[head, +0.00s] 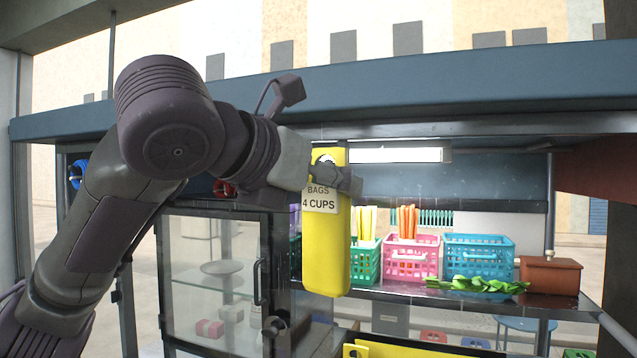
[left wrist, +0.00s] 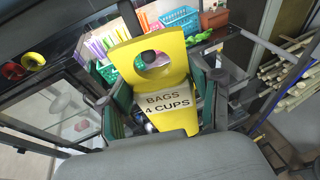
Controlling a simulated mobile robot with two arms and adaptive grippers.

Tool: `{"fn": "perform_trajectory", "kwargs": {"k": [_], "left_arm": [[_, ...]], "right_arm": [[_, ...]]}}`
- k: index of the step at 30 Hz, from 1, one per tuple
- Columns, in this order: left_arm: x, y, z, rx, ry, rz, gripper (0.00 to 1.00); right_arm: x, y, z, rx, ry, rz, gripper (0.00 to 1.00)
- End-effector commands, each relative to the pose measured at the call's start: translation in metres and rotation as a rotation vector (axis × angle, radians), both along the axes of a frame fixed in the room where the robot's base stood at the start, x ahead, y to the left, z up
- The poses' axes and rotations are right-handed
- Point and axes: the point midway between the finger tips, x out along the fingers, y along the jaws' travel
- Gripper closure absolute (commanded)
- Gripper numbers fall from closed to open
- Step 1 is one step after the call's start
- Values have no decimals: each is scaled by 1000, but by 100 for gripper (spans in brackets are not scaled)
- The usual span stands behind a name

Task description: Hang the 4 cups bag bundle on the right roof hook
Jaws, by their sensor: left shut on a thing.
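The yellow bag bundle (head: 326,250) hangs upright in my left gripper (head: 338,180) in the head view. It has a round hole near its top and a white label reading "BAGS 4 CUPS". My left gripper is shut on its upper part, over the label's height. In the left wrist view the bundle (left wrist: 160,52) sits between the two fingers, with its hole clear above them. The bundle hangs in front of the stall's shelf, below the blue roof edge (head: 420,95). I cannot make out the right roof hook in either view. My right gripper is out of view.
Green, pink (head: 411,260) and blue (head: 478,255) baskets stand on the counter behind the bundle, with green leaves (head: 475,285) and a brown box (head: 549,276). A glass cabinet (head: 212,280) stands left. A lamp (head: 400,152) hangs under the roof. Canes (left wrist: 290,75) lie right in the wrist view.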

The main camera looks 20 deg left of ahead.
Motion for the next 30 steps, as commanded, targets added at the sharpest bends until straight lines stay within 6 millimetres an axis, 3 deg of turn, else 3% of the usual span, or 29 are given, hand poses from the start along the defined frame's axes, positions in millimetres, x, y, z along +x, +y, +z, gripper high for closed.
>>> {"fn": "perform_trajectory", "kwargs": {"k": [15, 30], "left_arm": [[30, -1, -4, 0, 1, 0, 72], [38, -1, -11, 0, -1, 0, 72]], "right_arm": [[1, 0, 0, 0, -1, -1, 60], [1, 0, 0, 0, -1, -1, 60]]}}
